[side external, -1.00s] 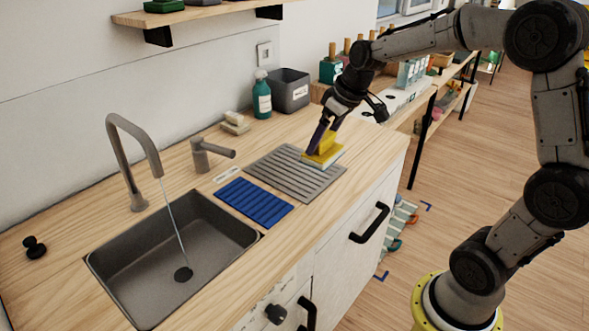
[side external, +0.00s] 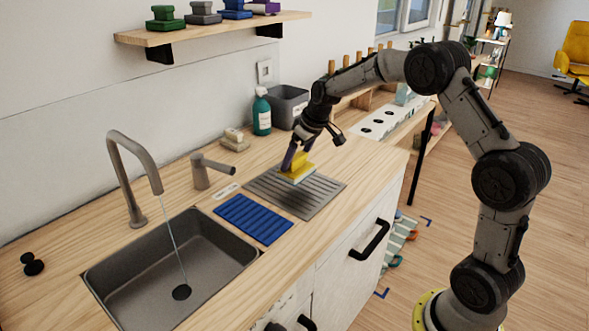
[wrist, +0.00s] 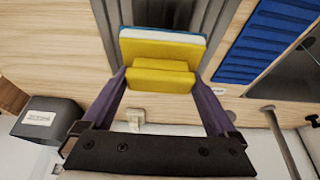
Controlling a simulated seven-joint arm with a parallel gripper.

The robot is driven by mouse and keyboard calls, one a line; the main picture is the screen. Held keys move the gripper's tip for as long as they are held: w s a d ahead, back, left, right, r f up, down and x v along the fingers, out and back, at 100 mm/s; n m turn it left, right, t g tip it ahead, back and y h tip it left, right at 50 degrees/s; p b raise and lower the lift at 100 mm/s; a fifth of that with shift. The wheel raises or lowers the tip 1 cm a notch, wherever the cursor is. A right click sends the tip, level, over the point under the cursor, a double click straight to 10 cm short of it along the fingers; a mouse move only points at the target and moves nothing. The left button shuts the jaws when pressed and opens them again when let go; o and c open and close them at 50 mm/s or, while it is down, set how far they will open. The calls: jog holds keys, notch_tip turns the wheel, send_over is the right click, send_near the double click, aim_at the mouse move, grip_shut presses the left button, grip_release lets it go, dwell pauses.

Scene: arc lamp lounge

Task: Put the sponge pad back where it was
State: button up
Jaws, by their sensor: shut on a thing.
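The sponge pad (side external: 298,169) has a yellow grip block on top and a white and blue underside. My gripper (side external: 292,160) is shut on its yellow block, with purple fingers on both sides. The pad is over the grey ribbed drainboard (side external: 318,200); a dark shadow lies below it, and I cannot tell the exact gap. In the wrist view the pad (wrist: 163,52) sits between the fingers, in front of the grey ribs. Part of the block is hidden by the fingers in the side view.
A blue ribbed mat (side external: 253,219) lies between drainboard and sink (side external: 165,270), where water runs from the tall faucet (side external: 135,180). A soap bottle (side external: 262,113), grey bin (side external: 287,105) and soap bars (side external: 234,140) stand behind. A wall shelf (side external: 215,27) holds several coloured pads.

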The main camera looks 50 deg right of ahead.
aim_at(294, 169)
jog(key=shift+s+x, duration=0.15)
jog(key=shift+x, duration=0.85)
jog(key=shift+s+x, duration=0.2)
jog(key=shift+x, duration=0.8)
jog(key=shift+d+f, duration=0.1)
jog(key=shift+f, duration=0.1)
jog(key=shift+f, duration=0.1)
jog(key=o, duration=1.1)
